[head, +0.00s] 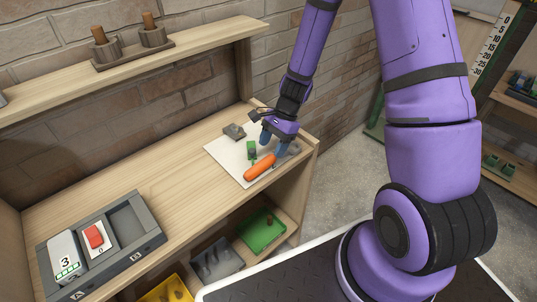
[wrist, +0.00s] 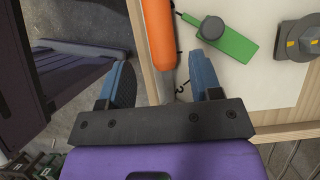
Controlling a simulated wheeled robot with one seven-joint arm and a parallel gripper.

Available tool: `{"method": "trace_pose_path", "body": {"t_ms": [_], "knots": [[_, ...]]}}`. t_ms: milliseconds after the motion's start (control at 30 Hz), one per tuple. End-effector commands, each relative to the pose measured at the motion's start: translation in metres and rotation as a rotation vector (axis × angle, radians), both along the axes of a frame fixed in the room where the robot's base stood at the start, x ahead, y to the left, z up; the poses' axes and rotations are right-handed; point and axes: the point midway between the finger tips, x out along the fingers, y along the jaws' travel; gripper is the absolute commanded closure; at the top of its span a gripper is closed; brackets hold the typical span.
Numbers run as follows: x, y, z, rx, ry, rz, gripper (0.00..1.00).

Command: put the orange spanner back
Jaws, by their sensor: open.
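A long, rounded orange piece (head: 259,167) lies on a white sheet (head: 226,152) at the right end of the wooden bench. No spanner jaw shows on it, so I cannot tell if it is the orange spanner. My gripper (head: 272,146), with blue fingers, is above the sheet's right part, close to the orange piece. In the wrist view my gripper (wrist: 161,78) is open and empty. The orange piece (wrist: 158,30) enters from the top, its near end roughly in line with the gap between the fingers. A small black hook (wrist: 182,88) shows near that end.
A green piece (head: 252,150) and a grey block (head: 234,131) lie beside the orange piece. Green (head: 262,237), grey and yellow trays are below. The bench middle is clear.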

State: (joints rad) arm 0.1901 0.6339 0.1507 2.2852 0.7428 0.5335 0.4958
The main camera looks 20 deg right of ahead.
Motion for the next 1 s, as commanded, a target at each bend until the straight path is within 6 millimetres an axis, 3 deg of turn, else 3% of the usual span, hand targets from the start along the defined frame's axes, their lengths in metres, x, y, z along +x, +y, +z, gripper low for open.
{"method": "trace_pose_path", "body": {"t_ms": [233, 633, 1000], "knots": [[0.007, -0.020, 0.043, -0.001, -0.004, 0.000, 0.41], [0.009, -0.032, 0.081, -0.007, -0.029, 0.032, 0.41], [-0.024, -0.030, 0.189, -0.098, -0.279, 0.347, 0.41]]}}
